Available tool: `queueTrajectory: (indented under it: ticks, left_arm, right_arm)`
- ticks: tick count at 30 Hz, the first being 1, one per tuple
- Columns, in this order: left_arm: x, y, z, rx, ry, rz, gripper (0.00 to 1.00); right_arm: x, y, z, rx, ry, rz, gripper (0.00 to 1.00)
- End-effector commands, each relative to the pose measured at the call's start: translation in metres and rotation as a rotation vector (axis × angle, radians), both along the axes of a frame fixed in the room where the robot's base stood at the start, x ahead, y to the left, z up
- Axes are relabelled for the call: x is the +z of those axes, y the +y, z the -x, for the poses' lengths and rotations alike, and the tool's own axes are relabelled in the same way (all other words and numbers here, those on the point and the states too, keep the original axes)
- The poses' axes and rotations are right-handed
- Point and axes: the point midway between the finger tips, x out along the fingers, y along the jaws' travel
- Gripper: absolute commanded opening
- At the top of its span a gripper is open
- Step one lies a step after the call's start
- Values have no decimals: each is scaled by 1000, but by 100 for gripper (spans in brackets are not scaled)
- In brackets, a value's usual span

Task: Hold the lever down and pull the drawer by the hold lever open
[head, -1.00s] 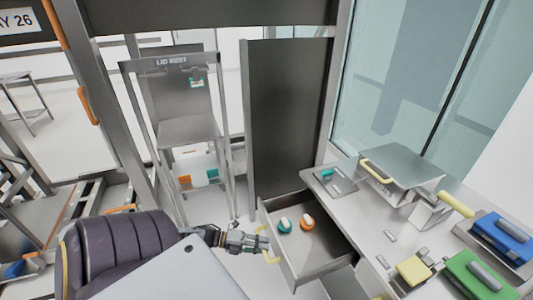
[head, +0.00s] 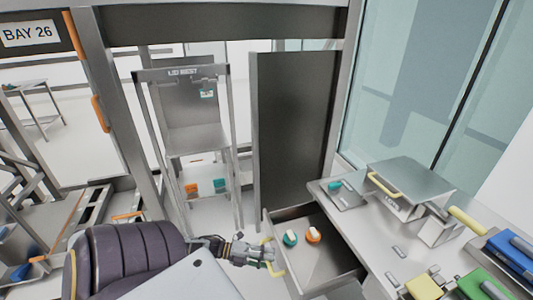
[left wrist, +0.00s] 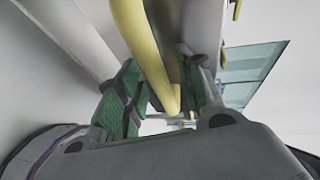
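The drawer (head: 323,278) under the worktop stands pulled out. A green-and-white piece (head: 290,238) and an orange-and-white piece (head: 313,234) lie inside it. My left gripper (head: 269,254) is at the yellow handle (head: 279,268) on the drawer's front. In the left wrist view, the handle (left wrist: 143,40) passes between the green finger pads of the left gripper (left wrist: 163,95); the fingers look apart, with a gap on the left side. A yellow lever (head: 467,219) sticks out beside a grey block on the worktop. My right gripper is not in view.
The worktop (head: 385,235) holds a raised metal box with a yellow handle (head: 383,184), a blue case (head: 510,255), a green case (head: 485,284) and a yellow block (head: 424,287). A metal stand (head: 197,138) is behind the drawer.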

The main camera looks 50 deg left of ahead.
Motion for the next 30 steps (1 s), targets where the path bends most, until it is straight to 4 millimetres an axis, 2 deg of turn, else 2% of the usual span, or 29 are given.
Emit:
queueTrajectory:
  ticks: [11,30]
  left_arm:
    - [4,17,17,1,2,-1,37]
    - [16,67,67,1,3,-2,37]
  right_arm:
    - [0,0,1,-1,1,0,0]
    - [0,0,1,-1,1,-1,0]
